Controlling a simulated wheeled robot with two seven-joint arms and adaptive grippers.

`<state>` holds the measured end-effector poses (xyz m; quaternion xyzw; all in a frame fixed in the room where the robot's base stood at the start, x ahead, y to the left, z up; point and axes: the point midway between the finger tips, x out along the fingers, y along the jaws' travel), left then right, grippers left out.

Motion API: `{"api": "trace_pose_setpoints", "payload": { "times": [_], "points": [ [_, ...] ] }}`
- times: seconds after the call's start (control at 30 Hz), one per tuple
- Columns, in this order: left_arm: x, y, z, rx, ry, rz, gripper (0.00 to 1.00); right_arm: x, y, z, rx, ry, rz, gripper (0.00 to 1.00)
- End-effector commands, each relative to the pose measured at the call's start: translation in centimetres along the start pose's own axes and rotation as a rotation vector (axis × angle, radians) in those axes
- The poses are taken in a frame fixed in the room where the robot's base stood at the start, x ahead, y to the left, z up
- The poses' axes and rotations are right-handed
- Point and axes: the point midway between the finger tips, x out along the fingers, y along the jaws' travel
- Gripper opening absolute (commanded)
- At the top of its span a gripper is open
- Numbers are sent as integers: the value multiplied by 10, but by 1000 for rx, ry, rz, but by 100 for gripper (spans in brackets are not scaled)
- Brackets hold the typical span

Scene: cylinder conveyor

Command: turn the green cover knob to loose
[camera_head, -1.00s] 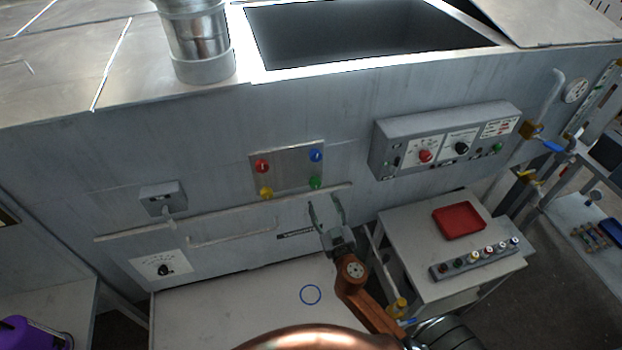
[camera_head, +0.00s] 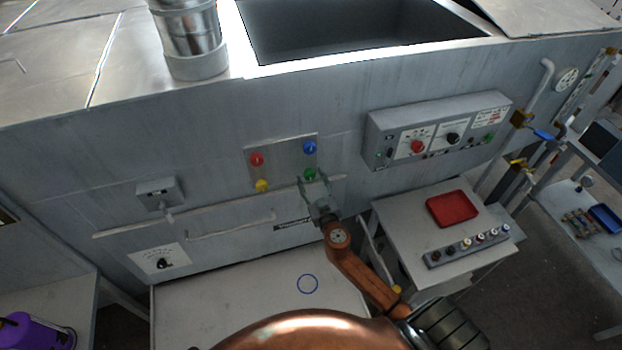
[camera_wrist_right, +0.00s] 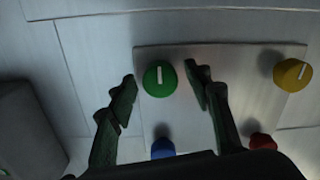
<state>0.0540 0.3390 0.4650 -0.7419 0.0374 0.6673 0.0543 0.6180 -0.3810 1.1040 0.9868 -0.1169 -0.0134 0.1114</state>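The green knob (camera_head: 310,174) is at the lower right of a metal cover plate (camera_head: 282,165) on the machine's front. In the right wrist view the green knob (camera_wrist_right: 160,78) shows a white mark pointing straight up and down in the picture. My right gripper (camera_head: 312,182) is at the green knob in the head view. In the wrist view its fingers (camera_wrist_right: 162,88) are open, one on each side of the knob, with gaps between. The red knob (camera_head: 257,159), blue knob (camera_head: 310,147) and yellow knob (camera_head: 262,186) hold the plate's other corners. My left gripper is not in view.
A long rail (camera_head: 140,228) runs just below the plate. A control box (camera_head: 440,132) juts out at right. A side table with a red tray (camera_head: 452,208) and a knob strip (camera_head: 467,246) stands at the lower right. The white tabletop (camera_head: 250,305) below is mostly bare.

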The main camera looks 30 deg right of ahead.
Motion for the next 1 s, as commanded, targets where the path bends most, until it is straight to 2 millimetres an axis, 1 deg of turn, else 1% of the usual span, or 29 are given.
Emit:
{"api": "trace_pose_setpoints", "payload": {
  "times": [0.03, 0.07, 0.27, 0.5, 0.57, 0.77, 1.0],
  "points": [
    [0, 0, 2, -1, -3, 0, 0, 0, 0, 0, 0, 0, 0, 41],
    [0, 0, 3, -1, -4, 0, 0, 0, 0, 0, 0, 0, 0, 39],
    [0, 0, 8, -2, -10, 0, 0, 0, 0, 0, 1, 0, 0, 25],
    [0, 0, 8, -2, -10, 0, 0, 0, 0, 0, 1, 0, 0, 9],
    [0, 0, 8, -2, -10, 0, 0, 0, 0, 0, 1, 0, 0, 5],
    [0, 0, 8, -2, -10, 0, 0, 0, 0, 0, -13, 0, 0, 5],
    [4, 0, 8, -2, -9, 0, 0, 0, 0, 0, -110, 1, 1, 5]
  ]
}}
